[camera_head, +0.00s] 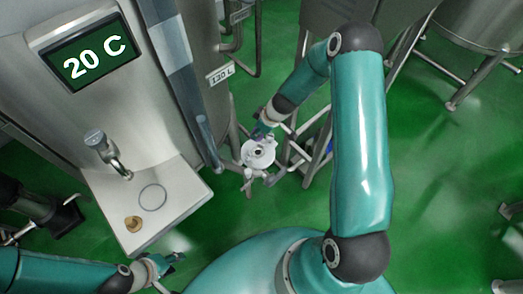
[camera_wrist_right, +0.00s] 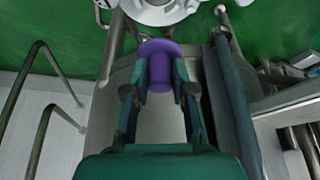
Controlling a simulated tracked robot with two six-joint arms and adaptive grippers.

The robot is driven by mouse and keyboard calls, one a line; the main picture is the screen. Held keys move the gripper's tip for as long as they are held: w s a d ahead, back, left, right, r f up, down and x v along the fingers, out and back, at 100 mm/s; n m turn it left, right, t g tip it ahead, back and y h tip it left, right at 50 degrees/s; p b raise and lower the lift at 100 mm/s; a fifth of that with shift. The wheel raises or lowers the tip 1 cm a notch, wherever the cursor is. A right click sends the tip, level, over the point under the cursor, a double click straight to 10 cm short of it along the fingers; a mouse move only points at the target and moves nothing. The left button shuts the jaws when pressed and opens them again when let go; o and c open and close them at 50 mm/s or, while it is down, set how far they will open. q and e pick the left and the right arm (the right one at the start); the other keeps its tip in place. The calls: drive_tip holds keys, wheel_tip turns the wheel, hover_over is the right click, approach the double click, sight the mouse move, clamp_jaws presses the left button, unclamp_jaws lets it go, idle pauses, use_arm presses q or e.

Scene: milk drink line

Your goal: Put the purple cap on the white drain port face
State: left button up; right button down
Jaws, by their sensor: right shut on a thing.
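The purple cap (camera_wrist_right: 160,62) is between the fingertips of my right gripper (camera_wrist_right: 160,84), which is shut on it. The white drain port (camera_wrist_right: 160,8) is at the top edge of the right wrist view, partly cut off, just beyond the cap. In the head view the white port (camera_head: 258,155) is near the middle, with my right gripper (camera_head: 262,131) directly above it in the picture. I cannot tell whether cap and port face touch. My left gripper (camera_head: 173,262) is low on the left, away from the port; its fingers are too small to read.
A steel tank with a "20 C" display (camera_head: 88,58) and a shelf (camera_head: 185,205) with a tap (camera_head: 107,150) stands left. A brown knob-like piece (camera_head: 133,223) is on the shelf. Metal legs and pipes (camera_head: 205,140) surround the port.

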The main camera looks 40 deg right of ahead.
wheel_tip(320, 180, down, 12)
drive_tip(key=b, duration=1)
drive_tip(key=shift+s+r, duration=0.1)
drive_tip(key=c, duration=1.2)
unclamp_jaws()
drive_tip(key=shift+c, duration=0.2)
